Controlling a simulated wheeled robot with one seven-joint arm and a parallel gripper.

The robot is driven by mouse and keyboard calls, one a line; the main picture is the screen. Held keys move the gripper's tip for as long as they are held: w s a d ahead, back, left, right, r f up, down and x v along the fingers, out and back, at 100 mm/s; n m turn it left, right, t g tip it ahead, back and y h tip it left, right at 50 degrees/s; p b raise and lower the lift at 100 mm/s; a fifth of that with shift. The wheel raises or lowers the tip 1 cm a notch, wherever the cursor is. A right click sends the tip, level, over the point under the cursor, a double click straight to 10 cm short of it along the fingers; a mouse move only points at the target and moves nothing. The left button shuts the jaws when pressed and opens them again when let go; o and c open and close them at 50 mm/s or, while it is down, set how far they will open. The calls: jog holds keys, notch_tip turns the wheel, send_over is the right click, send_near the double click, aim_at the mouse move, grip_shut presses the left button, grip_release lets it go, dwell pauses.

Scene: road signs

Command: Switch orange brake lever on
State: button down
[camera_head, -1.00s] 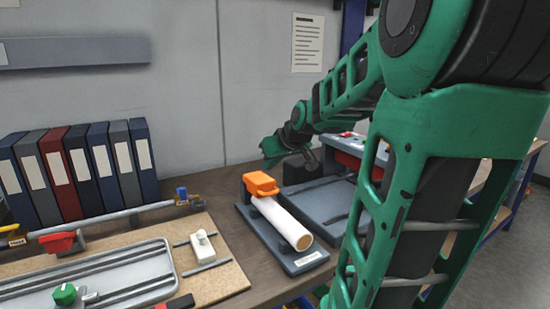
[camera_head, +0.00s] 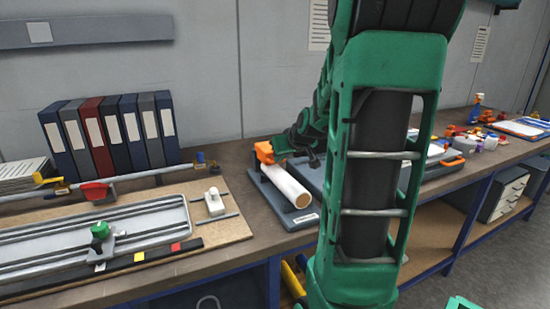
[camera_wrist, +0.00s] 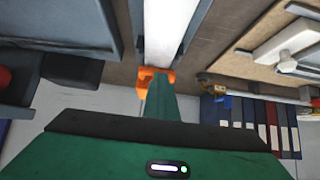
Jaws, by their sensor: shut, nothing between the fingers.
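The orange brake lever (camera_head: 264,151) sits at the far end of a white tube (camera_head: 287,186) on a dark grey base (camera_head: 262,187) on the workbench. It also shows in the wrist view (camera_wrist: 144,79), partly hidden behind my green fingers. My gripper (camera_head: 278,146) is shut and empty, with its tip right at the lever, on its right side in the head view. In the wrist view the fingertips (camera_wrist: 160,80) overlap the lever. I cannot tell whether they touch it.
A particle board with a metal track (camera_head: 110,245) and a white switch block (camera_head: 214,203) lies to the left. Binders (camera_head: 110,133) stand at the back wall. A grey tray stands right of the tube, partly behind my arm. Loose parts lie farther right.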

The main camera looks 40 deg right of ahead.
jog(key=shift+s+f, duration=0.45)
jog(key=shift+f, duration=0.35)
jog(key=shift+w+r, duration=0.2)
jog(key=shift+r, duration=0.3)
jog(key=r, duration=0.3)
jog(key=shift+s+a+r, duration=0.25)
jog(key=shift+s+r, duration=0.1)
jog(key=s+a+f, duration=0.1)
jog(key=s, duration=0.1)
jog(key=s+a+f, duration=0.1)
jog(key=s+f, duration=0.1)
jog(key=s, duration=0.1)
jog(key=s+a+f, duration=0.1)
jog(key=s, duration=0.1)
jog(key=shift+s+f, duration=0.15)
jog(key=shift+s, duration=0.25)
